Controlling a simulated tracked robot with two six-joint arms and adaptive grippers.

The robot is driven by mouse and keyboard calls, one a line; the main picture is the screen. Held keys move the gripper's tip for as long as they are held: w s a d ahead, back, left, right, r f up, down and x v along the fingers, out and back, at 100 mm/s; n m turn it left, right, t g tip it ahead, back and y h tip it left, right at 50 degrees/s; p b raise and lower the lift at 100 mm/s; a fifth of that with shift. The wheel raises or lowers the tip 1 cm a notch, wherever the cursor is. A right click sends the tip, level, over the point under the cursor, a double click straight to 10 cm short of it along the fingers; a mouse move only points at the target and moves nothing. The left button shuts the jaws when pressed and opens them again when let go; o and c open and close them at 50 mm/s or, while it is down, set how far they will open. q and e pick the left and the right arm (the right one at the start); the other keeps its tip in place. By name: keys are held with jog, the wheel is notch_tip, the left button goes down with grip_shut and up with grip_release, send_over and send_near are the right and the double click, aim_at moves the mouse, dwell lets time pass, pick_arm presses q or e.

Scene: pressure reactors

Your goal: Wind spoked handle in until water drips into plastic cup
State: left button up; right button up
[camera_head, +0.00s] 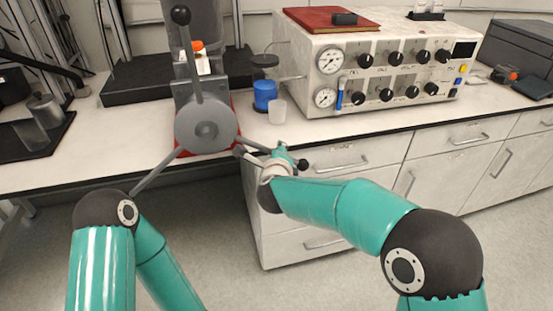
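The grey spoked handle (207,128) stands at the table's front edge, its round hub facing me. One spoke points up to a black ball knob (181,15). Another runs down left, its end hidden behind my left arm. The third runs down right toward a black knob (303,165). My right gripper (282,157) is at this right spoke, near its knob; its fingers are too small and overlapped to tell whether they are closed on it. My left gripper is not visible; only the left arm shows. A translucent plastic cup (278,111) stands right of the hub; no water is discernible.
A blue container (264,95) stands behind the cup. A control box (375,65) with gauges and knobs is to the right, a red book (325,19) on top. Drawers (340,160) lie below the bench behind my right arm. Floor is clear in front.

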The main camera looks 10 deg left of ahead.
jog(key=v, duration=1.1)
jog(key=shift+s, duration=0.4)
jog(key=shift+d+f, duration=0.1)
jog(key=shift+d, duration=0.05)
